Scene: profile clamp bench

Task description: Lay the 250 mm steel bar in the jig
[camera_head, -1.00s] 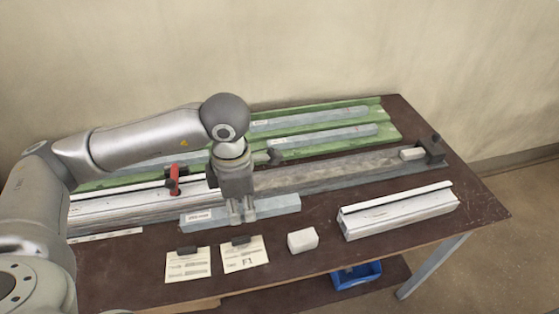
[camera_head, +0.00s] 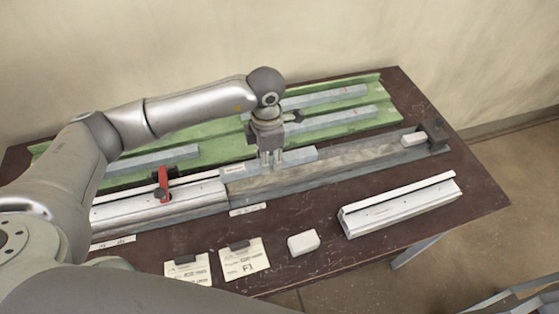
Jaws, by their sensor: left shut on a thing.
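My left gripper (camera_head: 272,162) points down and is shut on a grey steel bar (camera_head: 300,156) with a small pale label near its left end. The bar lies lengthwise along the back side of the jig (camera_head: 350,160), a long grey channel. I cannot tell whether the bar touches the jig or hangs just above it. A silvery profile (camera_head: 140,208) lies in the left part of the jig, beside a red clamp handle (camera_head: 162,183). A dark end stop (camera_head: 433,135) with a pale block (camera_head: 413,139) is at the jig's right end. My right gripper is not in view.
A green rack (camera_head: 215,145) with several grey bars (camera_head: 335,97) stands behind the jig. In front lie a silvery profile (camera_head: 400,205), a white block (camera_head: 303,243) and two paper cards (camera_head: 243,258). The dark table (camera_head: 440,235) is bare at its front right.

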